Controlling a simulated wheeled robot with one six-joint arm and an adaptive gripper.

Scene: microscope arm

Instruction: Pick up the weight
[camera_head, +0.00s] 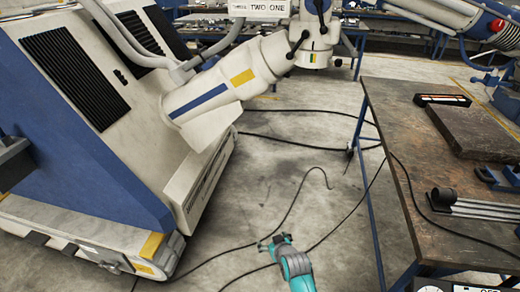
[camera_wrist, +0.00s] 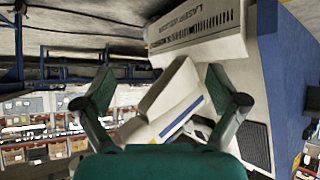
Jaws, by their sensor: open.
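I cannot make out a thing that is clearly the weight in either view. My gripper (camera_head: 275,242) is the teal part at the bottom middle of the head view, over the concrete floor and left of the workbench. In the wrist view its two fingers (camera_wrist: 162,88) are spread wide, with nothing held between them. Behind them, the wrist view shows the large white and blue machine.
A workbench (camera_head: 400,165) with a worn brown top stands at the right, holding a dark slab (camera_head: 478,132), a long open box (camera_head: 442,100) and a metal fixture (camera_head: 480,208). The large machine (camera_head: 100,110) fills the left. Cables (camera_head: 290,212) cross the open floor between.

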